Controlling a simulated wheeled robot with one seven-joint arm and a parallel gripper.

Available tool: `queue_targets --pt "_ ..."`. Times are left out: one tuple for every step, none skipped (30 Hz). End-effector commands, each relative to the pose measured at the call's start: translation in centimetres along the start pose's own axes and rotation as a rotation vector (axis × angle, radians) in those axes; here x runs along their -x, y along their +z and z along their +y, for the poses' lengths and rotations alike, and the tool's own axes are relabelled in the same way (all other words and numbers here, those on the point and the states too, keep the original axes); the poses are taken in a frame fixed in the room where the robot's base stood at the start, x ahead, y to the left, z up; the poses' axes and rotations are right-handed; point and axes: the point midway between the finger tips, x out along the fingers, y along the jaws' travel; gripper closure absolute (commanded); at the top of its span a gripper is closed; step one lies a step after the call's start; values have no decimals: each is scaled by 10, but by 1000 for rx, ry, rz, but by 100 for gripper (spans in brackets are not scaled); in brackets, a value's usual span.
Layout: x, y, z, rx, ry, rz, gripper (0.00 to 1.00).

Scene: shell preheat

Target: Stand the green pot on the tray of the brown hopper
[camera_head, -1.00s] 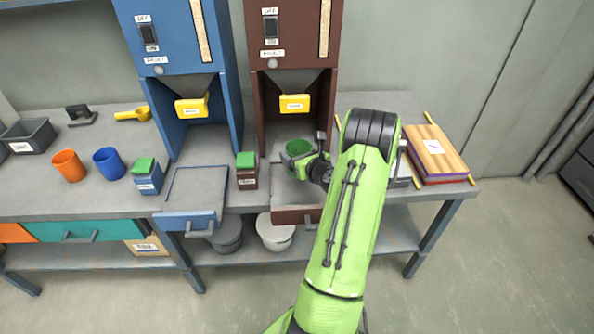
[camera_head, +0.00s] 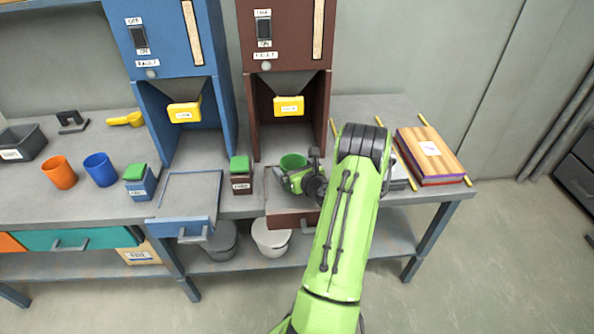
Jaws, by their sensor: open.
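The green pot (camera_head: 293,161) is in front of the brown hopper (camera_head: 287,70), below its yellow spout flap (camera_head: 289,106). Its rim shows and it looks upright. My gripper (camera_head: 289,181) is open at the near side of the pot and covers its lower part. The pot is over the area of the brown hopper's tray (camera_head: 292,220), whose brown front sticks out at the bench edge. The pot's base is hidden, so I cannot tell whether it rests on the tray, or whether the fingers touch it.
A brown box with a green lid (camera_head: 241,175) stands just left of the pot. The blue hopper (camera_head: 165,45) with its tray (camera_head: 182,228) is further left, with orange (camera_head: 59,173) and blue (camera_head: 100,170) cups beyond. Boards (camera_head: 430,153) lie at right.

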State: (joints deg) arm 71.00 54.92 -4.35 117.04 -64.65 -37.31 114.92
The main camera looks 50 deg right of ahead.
Motion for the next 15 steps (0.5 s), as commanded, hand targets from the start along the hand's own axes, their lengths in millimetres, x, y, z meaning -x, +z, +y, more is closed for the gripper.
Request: queue_targets --pt "7 0 -1 -3 -2 2 0" --pt "12 0 -2 -4 -4 3 0" --pt "21 -1 -2 -6 -5 4 0" --pt "29 0 -2 -7 -6 3 0" --pt "37 0 -2 -8 -6 3 0" --pt "48 -1 -2 -8 -7 4 0" --pt "57 0 -2 -8 -6 3 0" --pt "66 0 -2 -9 -8 1 0" --pt "76 0 -2 -7 -7 3 0" --pt "84 0 -2 -7 -7 2 0" --pt "90 0 -2 -7 -6 1 0" --pt "99 0 -2 -6 -6 1 0" --pt "104 0 -2 -5 -5 2 0" --pt "108 0 -2 -4 -4 2 0" --pt "113 0 -1 -3 -3 1 0"
